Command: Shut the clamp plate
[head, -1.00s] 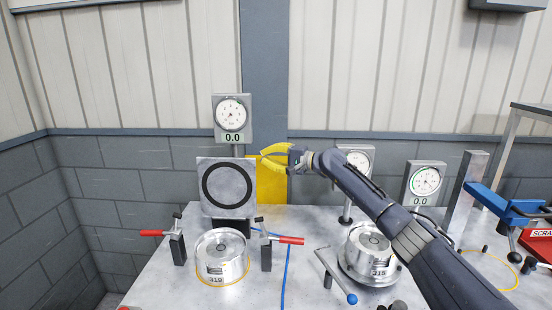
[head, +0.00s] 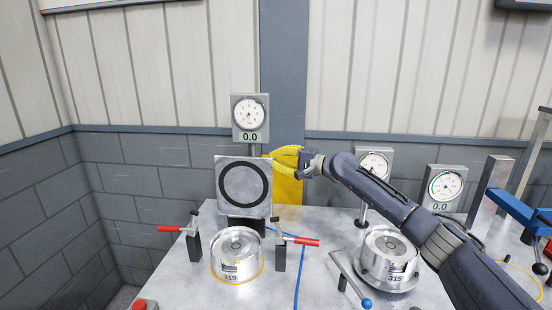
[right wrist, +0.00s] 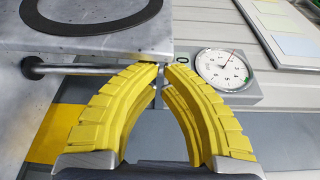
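The clamp plate (head: 220,180) is a square grey plate with a black ring. It stands upright, open, behind the round metal clutch labelled 319 (head: 237,258). My right gripper (head: 270,157) has yellow fingers, with its tips at the plate's upper right edge. In the right wrist view the plate (right wrist: 70,32) fills the upper left, with a short rod (right wrist: 55,69) along its edge. The fingertips (right wrist: 162,67) nearly meet beside the plate's corner, and nothing is clearly held. I cannot tell whether they touch the plate. My left gripper is out of view.
Two red-handled toggle clamps (head: 195,240) (head: 280,252) flank the clutch. A dial gauge reading 0.0 (head: 250,118) stands behind the plate. A second clutch labelled 315 (head: 388,262), with a blue-knobbed lever (head: 350,280), sits under my right arm. A blue cable (head: 299,280) crosses the bench.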

